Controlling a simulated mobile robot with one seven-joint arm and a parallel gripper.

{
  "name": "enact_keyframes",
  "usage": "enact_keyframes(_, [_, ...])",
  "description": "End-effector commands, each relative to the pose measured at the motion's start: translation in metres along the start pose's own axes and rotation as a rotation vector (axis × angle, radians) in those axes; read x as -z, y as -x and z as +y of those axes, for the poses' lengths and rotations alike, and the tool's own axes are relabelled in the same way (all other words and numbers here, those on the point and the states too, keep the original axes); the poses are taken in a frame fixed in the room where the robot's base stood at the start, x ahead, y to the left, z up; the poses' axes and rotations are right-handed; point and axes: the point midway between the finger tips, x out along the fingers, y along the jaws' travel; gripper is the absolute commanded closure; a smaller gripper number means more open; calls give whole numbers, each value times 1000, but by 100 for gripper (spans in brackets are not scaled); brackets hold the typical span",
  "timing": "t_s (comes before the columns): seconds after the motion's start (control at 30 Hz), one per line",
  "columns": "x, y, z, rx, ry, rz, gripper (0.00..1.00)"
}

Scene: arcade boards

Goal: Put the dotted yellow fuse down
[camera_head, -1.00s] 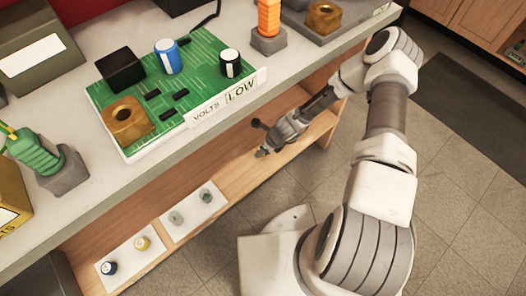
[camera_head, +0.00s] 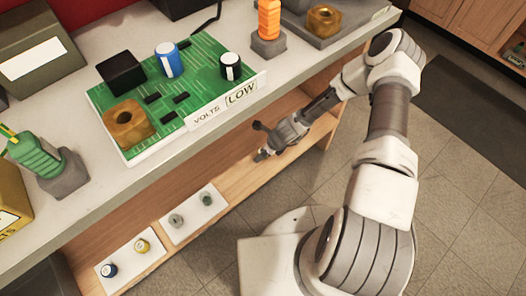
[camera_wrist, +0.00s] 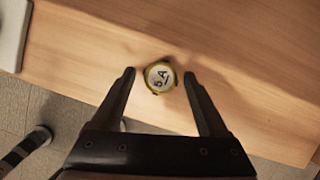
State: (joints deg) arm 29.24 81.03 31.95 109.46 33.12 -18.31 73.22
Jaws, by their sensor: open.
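A round fuse with a yellow rim and a pale face with dark lettering (camera_wrist: 159,76) shows in the wrist view, end-on, over the bare wooden shelf (camera_wrist: 235,45). It appears to stand on the shelf. My gripper (camera_wrist: 160,80) is open, with one finger on each side of the fuse and a visible gap on both sides. In the head view my gripper (camera_head: 262,155) is low at the shelf under the counter. The fuse there is too small or hidden to make out.
A green circuit board (camera_head: 195,55) with a "VOLTS LOW" label lies on the counter (camera_head: 75,225) above. The shelf's front edge is close to my gripper.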

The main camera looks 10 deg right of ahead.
Motion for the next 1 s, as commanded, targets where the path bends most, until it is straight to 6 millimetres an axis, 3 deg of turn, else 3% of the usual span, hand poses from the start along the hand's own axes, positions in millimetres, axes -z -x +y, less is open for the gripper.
enact_keyframes(0.3, [-2,73,-1,3,0,-1,23])
enact_keyframes(0.5, [-1,102,-1,3,0,-1,23])
enact_keyframes(1.0, [0,110,0,1,0,-1,23])
